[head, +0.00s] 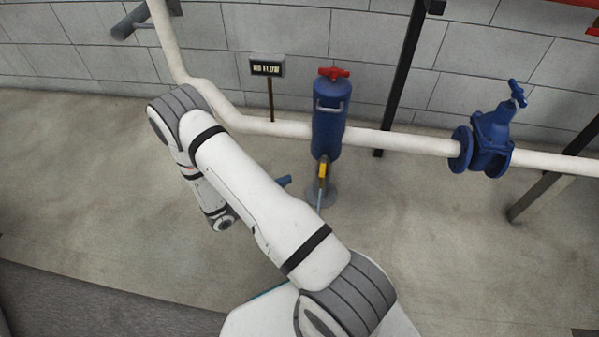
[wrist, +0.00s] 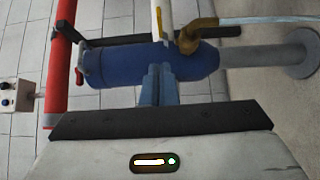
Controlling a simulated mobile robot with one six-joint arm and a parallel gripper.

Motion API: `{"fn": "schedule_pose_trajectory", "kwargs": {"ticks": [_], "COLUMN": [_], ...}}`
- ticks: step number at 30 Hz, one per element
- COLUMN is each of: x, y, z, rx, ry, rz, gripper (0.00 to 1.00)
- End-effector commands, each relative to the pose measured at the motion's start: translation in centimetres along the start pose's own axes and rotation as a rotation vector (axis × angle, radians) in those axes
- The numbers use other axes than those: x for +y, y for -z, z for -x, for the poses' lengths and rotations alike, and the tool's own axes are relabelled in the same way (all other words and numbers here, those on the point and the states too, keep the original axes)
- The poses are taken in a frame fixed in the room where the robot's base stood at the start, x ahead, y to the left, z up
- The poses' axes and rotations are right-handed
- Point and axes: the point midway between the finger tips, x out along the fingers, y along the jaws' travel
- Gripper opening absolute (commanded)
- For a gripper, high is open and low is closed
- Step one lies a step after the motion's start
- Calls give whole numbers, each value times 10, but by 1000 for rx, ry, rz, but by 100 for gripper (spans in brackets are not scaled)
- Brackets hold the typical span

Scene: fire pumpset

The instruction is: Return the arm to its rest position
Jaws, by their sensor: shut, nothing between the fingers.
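My white arm stretches from the bottom right up to the left in the head view, then bends back down at its far end. My gripper (wrist: 158,84) shows blue fingers in the wrist view, shut together with nothing between them. The fingertips point toward a blue cylinder (head: 328,125), which lies sideways across the wrist view (wrist: 120,66). I cannot tell how wide the gap is. In the head view most of the gripper is hidden behind the arm; only a small blue tip (head: 285,181) shows, left of the cylinder's base.
A white pipe (head: 400,142) runs to a blue valve (head: 488,143). A dark post (head: 405,75) stands behind. The floor at left is clear.

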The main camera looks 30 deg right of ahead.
Motion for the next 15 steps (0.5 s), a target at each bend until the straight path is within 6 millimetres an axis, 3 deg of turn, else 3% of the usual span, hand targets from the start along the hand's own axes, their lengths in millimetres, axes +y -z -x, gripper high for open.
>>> {"fn": "schedule_pose_trajectory", "kwargs": {"ticks": [6,15], "x": [2,0], "y": [-1,-2], "z": [35,45], "rx": [4,1], "ry": [0,0], "rz": [-2,-2], "gripper": [0,0]}}
